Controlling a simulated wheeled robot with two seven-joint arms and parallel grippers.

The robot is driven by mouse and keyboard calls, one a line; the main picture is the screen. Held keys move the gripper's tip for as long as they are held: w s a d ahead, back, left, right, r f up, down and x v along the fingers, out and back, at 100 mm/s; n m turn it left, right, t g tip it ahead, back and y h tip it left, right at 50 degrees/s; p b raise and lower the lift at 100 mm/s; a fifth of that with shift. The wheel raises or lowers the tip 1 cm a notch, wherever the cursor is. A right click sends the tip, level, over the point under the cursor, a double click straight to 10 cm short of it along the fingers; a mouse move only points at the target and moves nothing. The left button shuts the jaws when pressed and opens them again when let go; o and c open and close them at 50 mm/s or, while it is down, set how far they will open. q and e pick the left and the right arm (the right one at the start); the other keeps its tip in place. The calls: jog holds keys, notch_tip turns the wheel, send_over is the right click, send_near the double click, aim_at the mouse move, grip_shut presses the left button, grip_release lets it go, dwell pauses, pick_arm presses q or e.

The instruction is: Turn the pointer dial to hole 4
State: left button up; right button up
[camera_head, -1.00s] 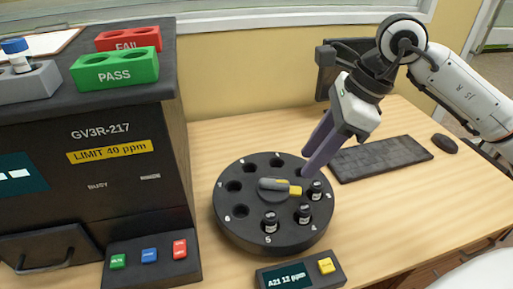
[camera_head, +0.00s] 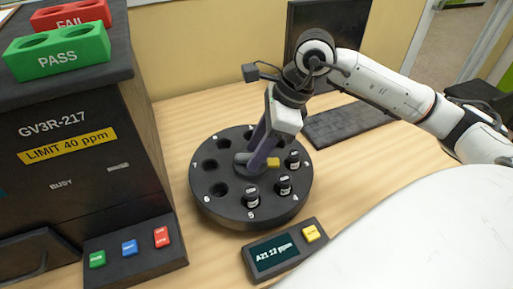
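The round black carousel (camera_head: 225,207) stands on the table, with numbered holes around its top. The pointer dial (camera_head: 242,158) at its centre is a grey knob with a yellow tip (camera_head: 273,163). The tip points right, toward the hole with the rightmost vial (camera_head: 293,160); that hole's number is hard to read. Two more dark vials (camera_head: 284,186) (camera_head: 252,197) sit in front holes, one by the 5. My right gripper (camera_head: 261,158) points down with its purple fingers at the dial, partly hiding it. Whether the fingers grip it is unclear. My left gripper is not in view.
An analyser (camera_head: 75,165) with green PASS (camera_head: 55,55) and red FAIL (camera_head: 72,14) racks on top stands left. A button panel (camera_head: 130,250), a display reading A21 12 ppm (camera_head: 283,251) and a keyboard (camera_head: 345,124) surround the carousel. A monitor (camera_head: 330,30) stands behind.

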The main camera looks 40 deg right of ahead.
grip_shut()
